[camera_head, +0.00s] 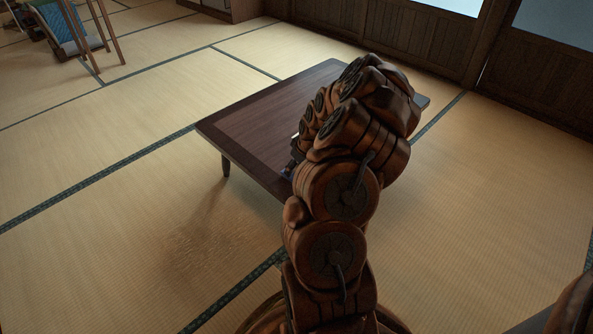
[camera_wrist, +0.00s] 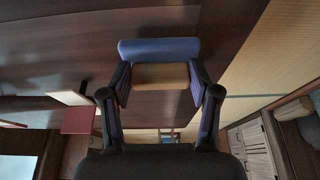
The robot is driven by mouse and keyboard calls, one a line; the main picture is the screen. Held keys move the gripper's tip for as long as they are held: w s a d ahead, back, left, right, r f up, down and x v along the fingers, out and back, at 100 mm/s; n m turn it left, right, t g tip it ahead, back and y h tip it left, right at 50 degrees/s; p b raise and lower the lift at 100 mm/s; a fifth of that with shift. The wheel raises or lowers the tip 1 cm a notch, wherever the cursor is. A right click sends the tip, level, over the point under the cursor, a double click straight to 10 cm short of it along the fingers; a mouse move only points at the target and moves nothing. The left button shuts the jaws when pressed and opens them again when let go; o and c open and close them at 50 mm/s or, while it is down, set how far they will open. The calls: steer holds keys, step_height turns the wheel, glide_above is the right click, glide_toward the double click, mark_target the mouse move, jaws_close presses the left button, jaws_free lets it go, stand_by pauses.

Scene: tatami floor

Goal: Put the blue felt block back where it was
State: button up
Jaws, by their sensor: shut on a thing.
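The blue felt block (camera_wrist: 158,48) shows in the wrist view as a blue strip joined to a tan, wood-like part (camera_wrist: 160,76). My gripper (camera_wrist: 160,84) is shut on it, with one dark finger at each side of the tan part. The dark brown low table (camera_head: 250,124) stands in the middle of the head view, and its top fills much of the wrist view behind the block. I cannot tell whether the block touches the table. In the head view my arm hides the block and most of the gripper.
In the wrist view a red flat thing (camera_wrist: 78,120) and a pale thing (camera_wrist: 68,97) are at the left. A wooden rack with blue cloth (camera_head: 68,27) stands far back left in the head view. The tatami floor (camera_head: 110,200) left of the table is clear.

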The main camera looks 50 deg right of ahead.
steer(key=shift+f, duration=0.4)
steer(key=shift+f, duration=0.1)
steer(key=o, duration=1.1)
